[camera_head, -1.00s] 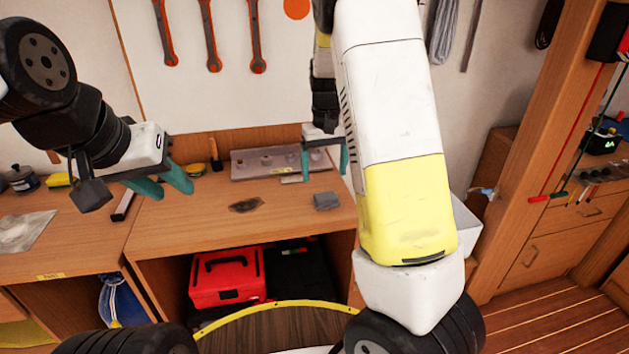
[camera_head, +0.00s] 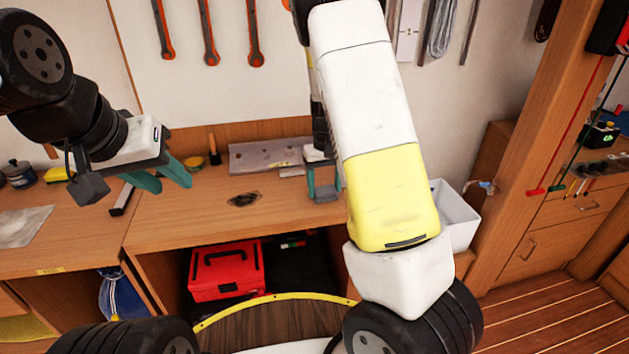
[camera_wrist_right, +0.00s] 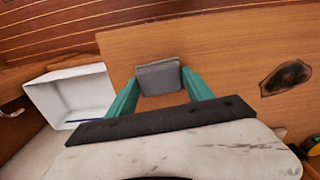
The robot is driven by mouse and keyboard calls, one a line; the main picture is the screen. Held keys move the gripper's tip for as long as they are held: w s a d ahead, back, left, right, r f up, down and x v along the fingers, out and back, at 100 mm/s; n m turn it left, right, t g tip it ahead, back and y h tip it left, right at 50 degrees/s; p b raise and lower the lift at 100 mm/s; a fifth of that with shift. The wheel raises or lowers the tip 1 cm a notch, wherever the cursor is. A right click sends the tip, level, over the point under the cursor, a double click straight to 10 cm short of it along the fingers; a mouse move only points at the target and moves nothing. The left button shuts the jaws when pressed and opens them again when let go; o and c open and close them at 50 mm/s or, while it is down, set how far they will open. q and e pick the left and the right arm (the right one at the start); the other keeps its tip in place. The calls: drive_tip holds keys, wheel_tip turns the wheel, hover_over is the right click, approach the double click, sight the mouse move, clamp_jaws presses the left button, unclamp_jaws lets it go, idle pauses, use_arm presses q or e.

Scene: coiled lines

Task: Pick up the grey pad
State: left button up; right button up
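The grey pad (camera_wrist_right: 159,77) lies on the wooden bench top. In the right wrist view it sits between the spread green fingers of my right gripper (camera_wrist_right: 163,92). In the head view the pad (camera_head: 325,195) is partly hidden by the right gripper (camera_head: 324,190), which points down over it. The right fingers are open; I cannot tell whether they touch the pad's sides. My left gripper (camera_head: 170,178) is at the left above the bench, with its green fingers apart and nothing between them.
A dark stain (camera_head: 244,199) marks the bench left of the pad. A grey metal rail (camera_head: 265,154) lies at the back. A white bin (camera_head: 457,216) stands to the right, also in the right wrist view (camera_wrist_right: 45,105). A red toolbox (camera_head: 227,270) sits on the shelf below.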

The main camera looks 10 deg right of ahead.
sight(324, 189)
drive_tip(key=c, duration=0.8)
drive_tip(key=shift+r, duration=0.15)
drive_tip(key=shift+r, duration=0.6)
wheel_tip(324, 189, up, 2)
drive_tip(key=shift+r, duration=0.2)
drive_tip(key=s+a, duration=0.1)
drive_tip(key=s, duration=0.4)
drive_tip(key=s+a, duration=0.1)
drive_tip(key=s, duration=0.4)
drive_tip(key=s+r, duration=0.1)
drive_tip(key=s, duration=0.4)
drive_tip(key=shift+s+a, duration=0.4)
